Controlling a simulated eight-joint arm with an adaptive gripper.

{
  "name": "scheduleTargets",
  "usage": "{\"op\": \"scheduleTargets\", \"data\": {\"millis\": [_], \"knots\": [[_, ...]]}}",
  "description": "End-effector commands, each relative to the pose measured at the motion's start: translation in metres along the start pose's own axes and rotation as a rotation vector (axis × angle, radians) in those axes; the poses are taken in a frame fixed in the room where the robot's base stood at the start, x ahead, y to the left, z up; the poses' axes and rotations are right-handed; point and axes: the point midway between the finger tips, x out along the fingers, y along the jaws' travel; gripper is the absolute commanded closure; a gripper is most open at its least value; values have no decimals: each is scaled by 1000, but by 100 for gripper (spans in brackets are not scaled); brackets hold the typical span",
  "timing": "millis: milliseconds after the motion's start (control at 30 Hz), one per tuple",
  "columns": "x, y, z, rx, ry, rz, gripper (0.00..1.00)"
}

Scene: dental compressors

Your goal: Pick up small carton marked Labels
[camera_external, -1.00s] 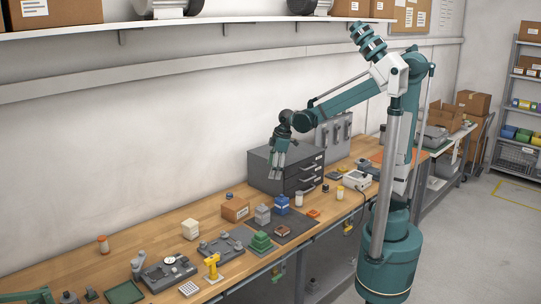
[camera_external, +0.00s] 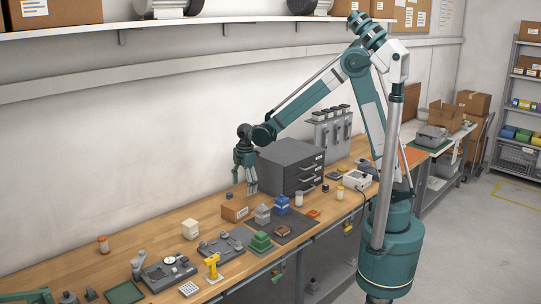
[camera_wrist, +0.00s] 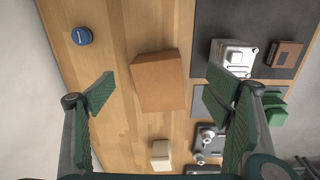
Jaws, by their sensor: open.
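In the wrist view, my gripper's two green fingers (camera_wrist: 158,98) stand wide apart, one on either side of the carton. Any writing on the label is too small to read.
Close by are a blue-capped jar (camera_wrist: 82,36), a cream block (camera_external: 190,229), a grey block (camera_external: 262,214) and a blue block (camera_external: 282,205) on a dark mat. A grey drawer cabinet (camera_external: 290,165) stands right of my gripper. Bare bench (camera_external: 150,230) lies to the left.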

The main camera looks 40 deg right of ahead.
Motion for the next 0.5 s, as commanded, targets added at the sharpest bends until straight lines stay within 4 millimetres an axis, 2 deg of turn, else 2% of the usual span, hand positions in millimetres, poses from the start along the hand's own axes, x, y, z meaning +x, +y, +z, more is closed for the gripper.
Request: {"op": "scheduleTargets", "data": {"millis": [33, 200, 500], "knots": [[5, 2, -9, -27, -4, -9, 22], [24, 4, -31, -110, -16, -37, 22], [40, 4, -48, -178, -25, -60, 22]]}}
